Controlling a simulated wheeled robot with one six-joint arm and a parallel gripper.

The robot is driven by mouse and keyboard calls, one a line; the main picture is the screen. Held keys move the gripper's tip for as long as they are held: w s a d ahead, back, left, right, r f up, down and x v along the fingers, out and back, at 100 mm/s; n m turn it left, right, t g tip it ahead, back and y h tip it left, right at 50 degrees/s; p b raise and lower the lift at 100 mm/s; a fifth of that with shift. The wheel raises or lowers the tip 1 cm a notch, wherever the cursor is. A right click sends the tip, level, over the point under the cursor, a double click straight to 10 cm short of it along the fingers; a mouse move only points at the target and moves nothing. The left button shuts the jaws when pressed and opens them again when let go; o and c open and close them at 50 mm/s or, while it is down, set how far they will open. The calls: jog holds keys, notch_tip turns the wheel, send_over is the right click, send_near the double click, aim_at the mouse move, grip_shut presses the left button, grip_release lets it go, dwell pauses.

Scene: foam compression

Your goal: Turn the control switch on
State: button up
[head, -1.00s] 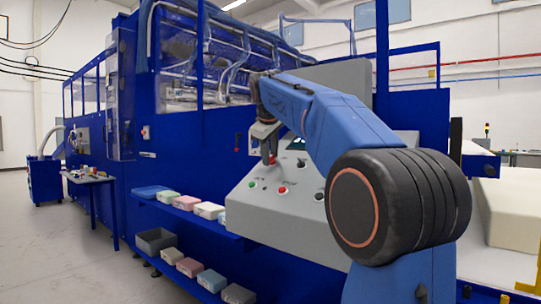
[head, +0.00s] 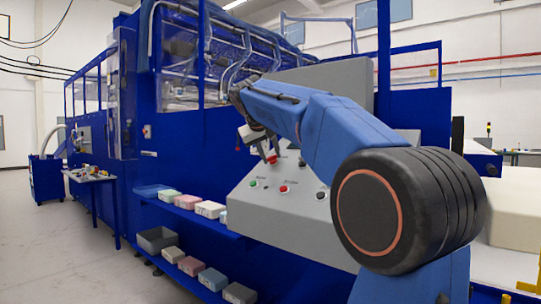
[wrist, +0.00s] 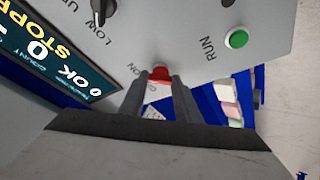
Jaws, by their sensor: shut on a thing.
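The grey control panel (head: 245,205) slopes in front of the blue machine. My gripper (head: 270,158) is at the panel's upper left part. Its fingertips are shut on a red switch knob, which shows red between the fingers (wrist: 160,92) in the wrist view. The red knob (wrist: 159,73) sits beside a label ending in "ON"; the fingers hide much of it. Whether it is turned cannot be told.
A green button (wrist: 237,39) labelled RUN, a black knob (wrist: 99,12) and a lit screen (wrist: 45,45) are close by. Another red button (head: 284,189) sits lower on the panel. Shelves with coloured boxes (head: 209,209) stand to the left.

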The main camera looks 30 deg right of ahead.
dwell(0.4)
jog(key=o, duration=1)
jog(key=shift+o, duration=0.2)
jog(key=shift+a+r, duration=0.1)
jog(key=v, duration=1.7)
jog(key=shift+s, duration=0.1)
jog(key=s+a+f+n+y, duration=0.1)
jog(key=s+a+f+y, duration=0.1)
jog(key=s+f, duration=0.8)
jog(key=s+a+f+n+g+y, duration=0.1)
jog(key=s+a+f, duration=0.3)
jog(key=f, duration=2.1)
jog(key=s+a+f+n+y, duration=0.1)
jog(key=s+a+f+y, duration=0.2)
jog(key=s+f, duration=1.3)
jog(key=shift+s+f+g+y, duration=0.3)
jog(key=shift+f+y, duration=0.3)
jog(key=shift+f, duration=0.3)
